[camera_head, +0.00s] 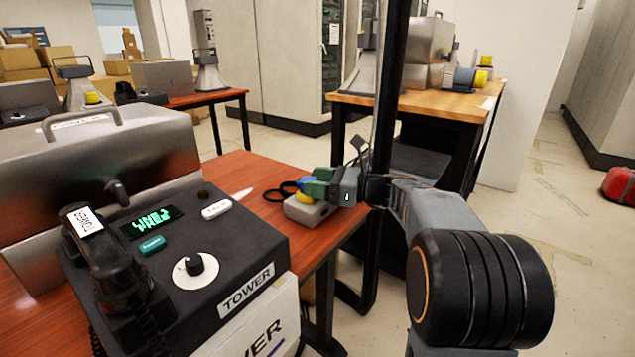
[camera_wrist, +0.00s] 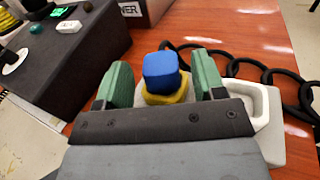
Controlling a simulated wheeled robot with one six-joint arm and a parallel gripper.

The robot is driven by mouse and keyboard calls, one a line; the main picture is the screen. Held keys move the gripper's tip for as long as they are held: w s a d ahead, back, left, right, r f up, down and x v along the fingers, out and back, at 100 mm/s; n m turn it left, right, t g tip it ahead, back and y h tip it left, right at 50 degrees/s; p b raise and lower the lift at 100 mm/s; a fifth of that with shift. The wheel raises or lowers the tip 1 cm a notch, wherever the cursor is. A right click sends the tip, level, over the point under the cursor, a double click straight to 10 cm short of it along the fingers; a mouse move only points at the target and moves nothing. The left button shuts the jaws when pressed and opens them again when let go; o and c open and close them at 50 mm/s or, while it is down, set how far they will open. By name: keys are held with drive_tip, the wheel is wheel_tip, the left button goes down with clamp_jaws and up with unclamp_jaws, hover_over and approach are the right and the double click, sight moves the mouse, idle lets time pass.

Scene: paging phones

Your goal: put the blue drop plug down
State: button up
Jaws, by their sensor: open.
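The blue drop plug (camera_wrist: 161,71) sits upright on a yellow collar (camera_wrist: 165,93) between my gripper's green fingers in the wrist view. My gripper (camera_wrist: 162,84) is open, with a visible gap on both sides of the plug. In the head view my gripper (camera_head: 312,184) is at the right edge of the red-brown table, over a small grey block (camera_head: 306,212). The blue plug (camera_head: 306,181) shows only partly there, behind the green fingers. The yellow part (camera_head: 304,196) shows just below it. The plug's lower end is hidden.
A black paging phone console labelled TOWER (camera_head: 245,290), with a handset (camera_head: 105,260), stands left of my gripper. A black cord (camera_wrist: 235,62) lies on the table (camera_wrist: 225,25) beyond the plug. A wooden table (camera_head: 440,103) stands behind. A red object (camera_head: 619,185) lies on the floor at right.

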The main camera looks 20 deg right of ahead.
drive_tip(key=shift+r, duration=0.1)
drive_tip(key=shift+r, duration=0.3)
drive_tip(key=p+v, duration=0.3)
drive_tip(key=v, duration=0.9)
drive_tip(key=shift+w+p, duration=0.1)
drive_tip(key=shift+p, duration=0.2)
idle(0.4)
